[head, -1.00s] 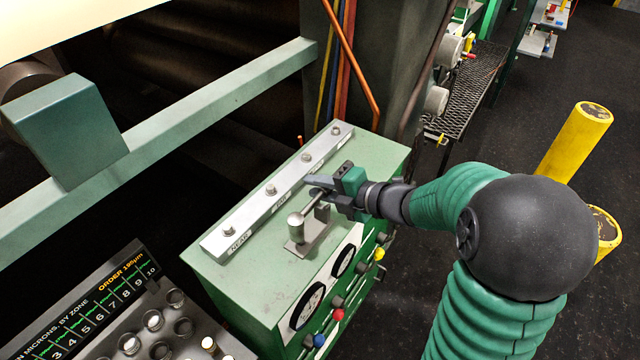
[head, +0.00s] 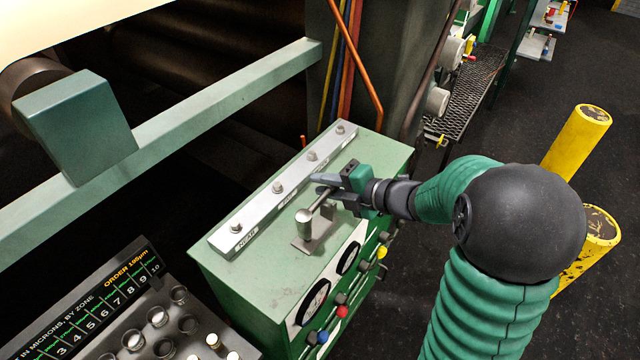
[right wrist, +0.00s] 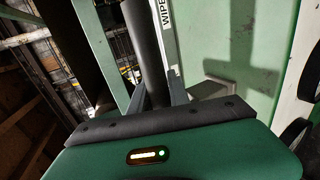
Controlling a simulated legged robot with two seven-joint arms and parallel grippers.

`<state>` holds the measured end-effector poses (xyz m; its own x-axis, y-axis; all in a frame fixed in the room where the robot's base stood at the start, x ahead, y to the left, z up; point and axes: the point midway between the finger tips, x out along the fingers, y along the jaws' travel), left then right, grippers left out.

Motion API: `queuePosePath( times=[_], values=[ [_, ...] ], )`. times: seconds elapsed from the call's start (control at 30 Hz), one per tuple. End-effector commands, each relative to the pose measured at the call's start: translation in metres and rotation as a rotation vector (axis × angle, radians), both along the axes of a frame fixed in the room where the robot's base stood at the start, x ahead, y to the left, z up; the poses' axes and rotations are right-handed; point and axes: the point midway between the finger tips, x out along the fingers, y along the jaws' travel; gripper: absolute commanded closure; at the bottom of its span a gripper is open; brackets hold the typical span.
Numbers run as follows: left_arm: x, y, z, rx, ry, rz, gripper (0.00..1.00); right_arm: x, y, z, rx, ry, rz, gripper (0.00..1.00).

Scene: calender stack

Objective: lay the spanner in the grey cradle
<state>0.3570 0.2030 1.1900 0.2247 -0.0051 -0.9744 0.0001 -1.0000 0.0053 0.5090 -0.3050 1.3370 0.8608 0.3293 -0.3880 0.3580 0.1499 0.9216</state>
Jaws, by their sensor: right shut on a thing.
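The spanner (head: 314,206) is a grey metal bar with a round, thick end (head: 304,217). My right gripper (head: 328,187) is shut on it and holds it over the green cabinet top. The grey cradle (head: 322,232) is a small bracket with a flat plate on that top, directly below the spanner in the head view. I cannot tell whether the spanner touches it. In the right wrist view the spanner's dark shaft (right wrist: 143,42) runs between the fingers, and a grey part of the cradle (right wrist: 212,88) shows to the right. My left gripper is not in view.
A labelled metal strip with several bolts (head: 262,202) lies along the cabinet's (head: 255,280) far edge. Gauges and coloured knobs (head: 341,312) are on its front. A panel with round sockets (head: 140,325) stands lower left. Yellow posts (head: 575,145) stand at right.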

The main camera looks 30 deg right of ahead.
Motion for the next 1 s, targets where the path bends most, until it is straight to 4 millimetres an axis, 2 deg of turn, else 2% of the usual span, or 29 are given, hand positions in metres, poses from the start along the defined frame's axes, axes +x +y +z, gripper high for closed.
queuePosePath(
  times=[0.03, 0.27, 0.6, 1.0],
  values=[
    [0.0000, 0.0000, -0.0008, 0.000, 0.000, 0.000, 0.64, -0.0035, -0.0006, -0.0072, -0.001, 0.017, -0.003, 1.00],
    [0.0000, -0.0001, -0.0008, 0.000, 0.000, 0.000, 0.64, -0.0038, -0.0026, -0.0076, 0.000, 0.017, -0.004, 1.00],
    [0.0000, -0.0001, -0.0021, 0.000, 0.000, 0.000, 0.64, -0.0005, -0.0085, -0.0042, 0.003, 0.004, -0.003, 1.00],
    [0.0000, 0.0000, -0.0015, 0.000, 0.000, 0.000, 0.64, 0.0015, -0.0061, -0.0012, 0.002, 0.000, 0.000, 1.00]
  ],
)
